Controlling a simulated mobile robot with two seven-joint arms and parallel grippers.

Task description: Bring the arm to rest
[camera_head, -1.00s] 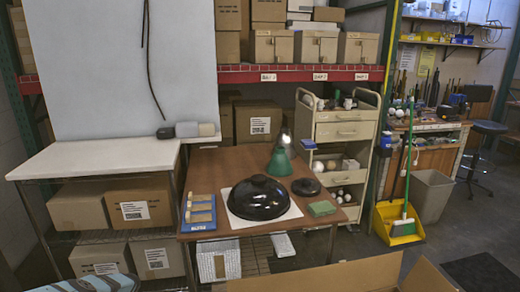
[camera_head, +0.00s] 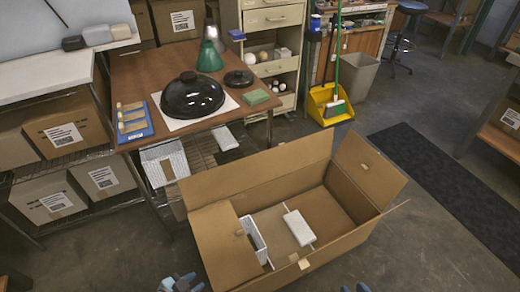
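My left gripper (camera_head: 180,283) shows at the bottom edge of the head view, left of the open cardboard box. Only its blue-grey tips are in the picture. My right gripper (camera_head: 356,287) barely shows at the bottom edge, in front of the box's right part. Neither gripper is seen touching anything, and whether their fingers are open is unclear. Lamp parts stand on the brown table (camera_head: 135,72): a black dome shade (camera_head: 192,97) on a white sheet, a green cone shade (camera_head: 210,57) and a black disc (camera_head: 239,78).
The open cardboard box (camera_head: 320,212) on the floor holds white pieces, its flaps spread. A blue tray (camera_head: 133,128) and green block (camera_head: 255,97) are on the table.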

